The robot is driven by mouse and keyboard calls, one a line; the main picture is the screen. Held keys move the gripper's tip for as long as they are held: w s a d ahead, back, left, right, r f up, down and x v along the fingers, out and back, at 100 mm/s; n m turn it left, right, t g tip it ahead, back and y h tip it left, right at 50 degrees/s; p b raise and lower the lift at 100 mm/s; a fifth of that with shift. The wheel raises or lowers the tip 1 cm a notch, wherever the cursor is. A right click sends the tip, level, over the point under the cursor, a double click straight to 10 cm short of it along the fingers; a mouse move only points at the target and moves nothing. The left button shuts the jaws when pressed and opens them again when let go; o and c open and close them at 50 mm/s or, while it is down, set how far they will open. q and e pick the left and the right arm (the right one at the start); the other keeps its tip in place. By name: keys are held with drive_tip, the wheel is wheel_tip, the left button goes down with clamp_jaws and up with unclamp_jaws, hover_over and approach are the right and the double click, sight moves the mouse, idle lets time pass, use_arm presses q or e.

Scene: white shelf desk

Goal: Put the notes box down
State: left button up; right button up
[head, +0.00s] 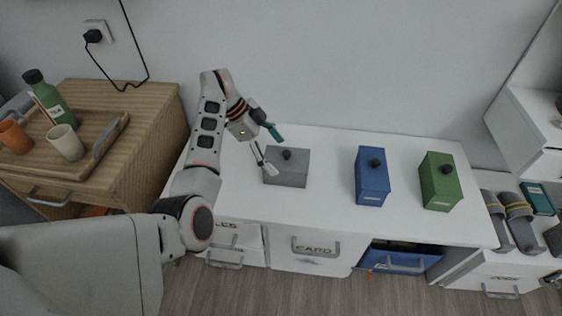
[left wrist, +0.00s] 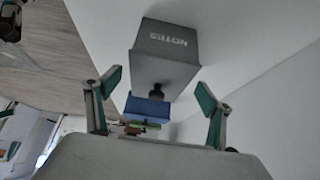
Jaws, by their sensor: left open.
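The grey notes box (head: 287,175) stands upright on the white desk top (head: 325,200), with a black knob (head: 287,154) on its lid. In the left wrist view the box (left wrist: 165,58) shows the word NOTES on its side, and its knob appears between the two fingers but beyond them. My left gripper (head: 272,150) is open and empty, close to the knob at the box's left. Its fingers, with teal pads, also show spread wide in the left wrist view (left wrist: 158,88), clear of the box.
A blue box (head: 371,178) and a green box (head: 440,182) with black knobs stand to the right on the desk. Below are drawers, one marked CARD (head: 312,248). A wooden cabinet (head: 150,112) with a tray, cups and bottle is at left. Desk top between grey and blue boxes is clear.

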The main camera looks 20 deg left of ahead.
use_arm(q)
drive_tip(key=p+v, duration=0.1)
drive_tip(key=v, duration=0.4)
drive_tip(key=shift+w+d+r, duration=0.1)
drive_tip(key=shift+r+p, duration=0.15)
drive_tip(key=shift+p, duration=0.15)
drive_tip(key=shift+a, duration=0.3)
use_arm(e)
drive_tip(key=shift+s+d+f+n, duration=0.1)
drive_tip(key=shift+d+f+n, duration=0.15)
drive_tip(key=shift+d, duration=0.2)
drive_tip(key=shift+s+d+f+n, duration=0.15)
drive_tip(key=shift+d+n, duration=0.1)
drive_tip(key=shift+d, duration=0.15)
drive_tip(key=shift+w, duration=0.1)
